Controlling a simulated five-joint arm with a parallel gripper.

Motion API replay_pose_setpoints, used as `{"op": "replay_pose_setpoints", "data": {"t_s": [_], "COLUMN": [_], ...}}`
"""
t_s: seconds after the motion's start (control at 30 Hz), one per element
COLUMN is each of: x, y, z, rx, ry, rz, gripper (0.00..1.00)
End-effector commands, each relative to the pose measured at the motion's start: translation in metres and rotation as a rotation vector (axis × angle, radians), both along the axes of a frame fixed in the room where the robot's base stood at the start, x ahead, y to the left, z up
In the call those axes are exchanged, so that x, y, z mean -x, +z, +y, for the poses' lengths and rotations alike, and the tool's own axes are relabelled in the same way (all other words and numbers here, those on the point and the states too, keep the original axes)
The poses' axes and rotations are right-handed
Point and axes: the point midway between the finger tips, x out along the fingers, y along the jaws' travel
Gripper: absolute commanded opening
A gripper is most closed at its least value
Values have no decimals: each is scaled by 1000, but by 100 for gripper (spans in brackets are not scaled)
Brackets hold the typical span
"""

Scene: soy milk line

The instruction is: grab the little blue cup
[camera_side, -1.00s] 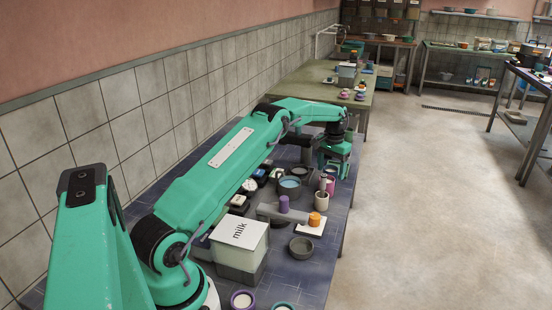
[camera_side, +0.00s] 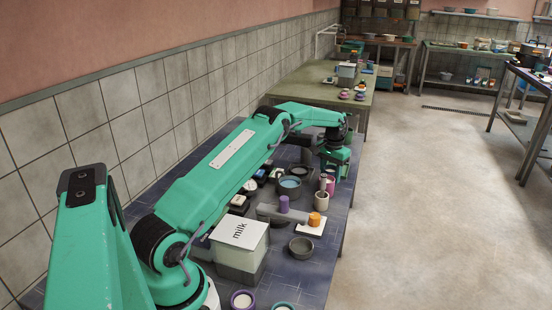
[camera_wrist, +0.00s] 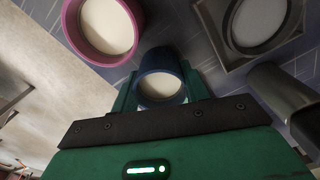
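The little blue cup (camera_wrist: 155,62) shows in the wrist view, dark blue with a pale, off-white inside. It sits between the two green fingers of my gripper (camera_wrist: 160,88), which flank it closely on both sides with no clear gap. In the side view my gripper (camera_side: 335,168) is low at the far part of the dark blue tiled table. The blue cup is hidden there, so I cannot tell whether it touches the table.
A pink cup (camera_wrist: 138,28) stands left of the blue cup in the wrist view. A grey square holder (camera_wrist: 238,62) is at upper right, a grey cylinder (camera_wrist: 270,85) at right. In the side view, a milk box (camera_side: 240,232), purple cup (camera_side: 243,293) and grey bowl (camera_side: 301,245) stand nearer.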

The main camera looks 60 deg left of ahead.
Motion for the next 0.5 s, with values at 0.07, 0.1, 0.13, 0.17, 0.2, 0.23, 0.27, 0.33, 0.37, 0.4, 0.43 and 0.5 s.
{"op": "replay_pose_setpoints", "data": {"t_s": [0.07,0.1,0.13,0.17,0.2,0.23,0.27,0.33,0.37,0.4,0.43,0.5], "x": [0,0,0,0,0,0,0,0,0,-1,-1,-1], "y": [1,1,1,1,1,1,1,3,4,6,8,14], "z": [0,0,0,0,0,0,0,0,0,0,0,0], "rx": [0,0,0,0,0,0,0,-1,-1,-1,-1,-1], "ry": [0,0,0,0,0,0,0,0,0,0,0,0], "rz": [-1,-1,-1,-1,-1,-1,-1,-2,-2,-3,-3,-3], "gripper": [20,20,20,20,20,20,20,20,20,20,20,20]}}
